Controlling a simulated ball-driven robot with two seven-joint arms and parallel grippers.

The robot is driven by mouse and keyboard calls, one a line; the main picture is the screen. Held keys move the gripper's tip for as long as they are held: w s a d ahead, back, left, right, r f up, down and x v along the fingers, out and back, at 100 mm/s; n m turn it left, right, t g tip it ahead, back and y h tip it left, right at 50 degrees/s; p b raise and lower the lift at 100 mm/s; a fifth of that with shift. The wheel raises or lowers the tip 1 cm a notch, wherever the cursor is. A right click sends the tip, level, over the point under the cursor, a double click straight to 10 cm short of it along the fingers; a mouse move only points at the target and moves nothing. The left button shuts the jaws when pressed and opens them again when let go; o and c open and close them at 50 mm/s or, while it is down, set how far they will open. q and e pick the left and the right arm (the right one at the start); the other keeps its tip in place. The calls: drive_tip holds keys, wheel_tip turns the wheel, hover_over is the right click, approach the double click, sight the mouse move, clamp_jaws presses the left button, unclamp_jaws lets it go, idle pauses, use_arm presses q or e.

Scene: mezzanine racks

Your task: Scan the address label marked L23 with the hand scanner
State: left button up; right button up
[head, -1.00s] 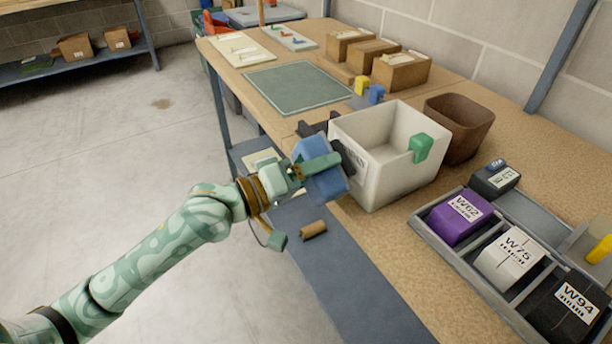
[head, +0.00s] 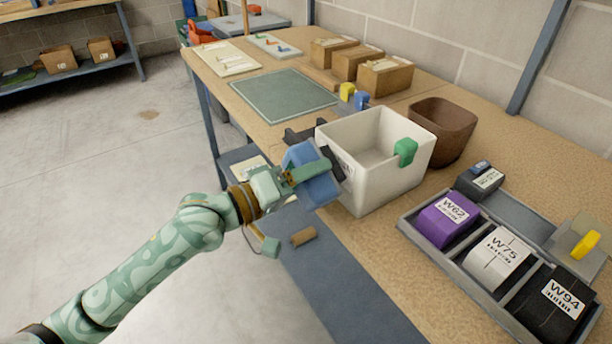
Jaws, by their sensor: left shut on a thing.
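My left gripper (head: 296,176) is shut on a blue blocky thing (head: 318,188) with dark parts, which looks like the hand scanner. It is held at the bench edge, close to the front left side of a white bin (head: 392,186). A white label (head: 344,166) shows on that side of the bin, partly covered by the held thing and a dark part, and its text cannot be read. Whether the held thing touches the bin cannot be told. No marking L23 is readable. My right gripper is not in view.
A grey tray (head: 412,234) holds boxes marked W62 (head: 447,217), W75 (head: 497,258) and W94 (head: 552,304). A brown bin (head: 441,131) stands behind the white bin. A green mat (head: 284,95) lies bare.

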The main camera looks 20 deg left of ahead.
use_arm(q)
drive_tip(key=shift+w+d+p, duration=0.3)
drive_tip(key=shift+w+d, duration=0.1)
drive_tip(key=shift+w, duration=0.05)
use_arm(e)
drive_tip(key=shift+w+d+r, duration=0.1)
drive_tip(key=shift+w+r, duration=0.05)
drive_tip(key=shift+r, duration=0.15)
use_arm(q)
drive_tip(key=shift+s+a+r+p, duration=0.1)
drive_tip(key=shift+s+a+p, duration=0.2)
drive_tip(key=shift+s+a, duration=0.15)
drive_tip(key=shift+p+v, duration=0.7)
drive_tip(key=shift+v, duration=2.2)
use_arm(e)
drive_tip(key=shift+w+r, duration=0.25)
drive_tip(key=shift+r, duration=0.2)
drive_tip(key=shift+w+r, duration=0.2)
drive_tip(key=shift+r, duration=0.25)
use_arm(q)
drive_tip(key=shift+d, duration=0.1)
